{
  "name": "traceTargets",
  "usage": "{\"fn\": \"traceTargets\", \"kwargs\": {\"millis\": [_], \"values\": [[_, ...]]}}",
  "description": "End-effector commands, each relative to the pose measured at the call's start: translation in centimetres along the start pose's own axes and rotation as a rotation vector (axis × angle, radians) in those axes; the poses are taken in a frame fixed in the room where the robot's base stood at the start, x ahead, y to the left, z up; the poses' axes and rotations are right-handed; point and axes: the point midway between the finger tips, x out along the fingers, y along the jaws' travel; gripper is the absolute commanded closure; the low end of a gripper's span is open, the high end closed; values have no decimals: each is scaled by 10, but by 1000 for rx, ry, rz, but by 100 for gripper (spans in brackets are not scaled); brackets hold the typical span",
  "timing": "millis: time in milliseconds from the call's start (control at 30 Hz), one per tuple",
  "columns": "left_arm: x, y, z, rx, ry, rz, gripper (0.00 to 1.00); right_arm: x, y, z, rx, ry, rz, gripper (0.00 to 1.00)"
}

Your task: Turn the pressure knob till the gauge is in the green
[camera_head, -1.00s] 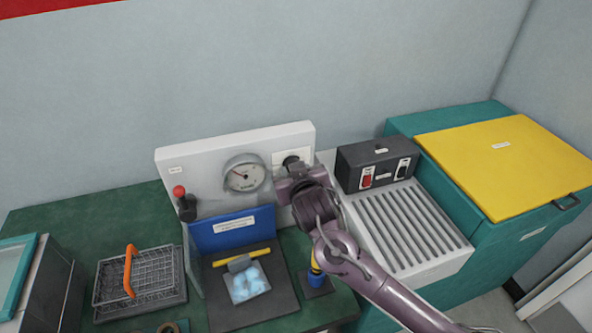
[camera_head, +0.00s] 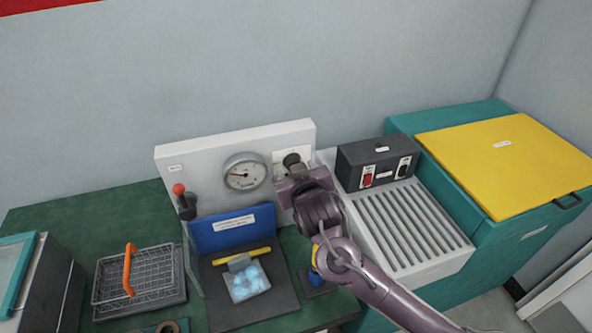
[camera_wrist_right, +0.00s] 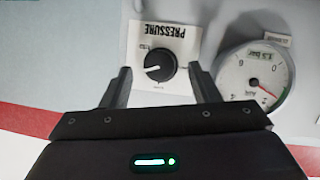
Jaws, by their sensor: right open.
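The black pressure knob (camera_wrist_right: 159,65) sits on a white plate marked PRESSURE, with a white pointer line across its face. My right gripper (camera_wrist_right: 162,70) is open, with one finger on either side of the knob in the picture and a gap to each. Whether the fingertips reach the knob's depth is unclear. My left gripper is out of view.
A red-topped lever (camera_head: 184,200) stands left of the gauge. Below are a blue panel (camera_head: 232,230) and a clear bag (camera_head: 246,282) with a yellow bar. A switch box (camera_head: 378,163) and ribbed tray (camera_head: 460,262) lie right of my arm. A wire basket (camera_head: 140,280) is at left.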

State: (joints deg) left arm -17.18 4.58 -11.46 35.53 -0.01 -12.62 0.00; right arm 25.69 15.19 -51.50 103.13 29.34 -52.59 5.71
Motion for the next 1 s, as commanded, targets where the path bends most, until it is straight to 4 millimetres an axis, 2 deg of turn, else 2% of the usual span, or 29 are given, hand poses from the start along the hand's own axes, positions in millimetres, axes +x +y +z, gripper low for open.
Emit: {"fn": "traceTargets", "kwargs": {"millis": [200,367,900,1000], "values": [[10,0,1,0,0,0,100,-36,-1,2,-1,2,-2,45],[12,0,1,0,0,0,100,-53,0,0,0,2,0,45],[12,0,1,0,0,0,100,-57,0,1,1,-1,0,45],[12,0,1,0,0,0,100,-60,-1,7,15,-25,-14,45]]}}
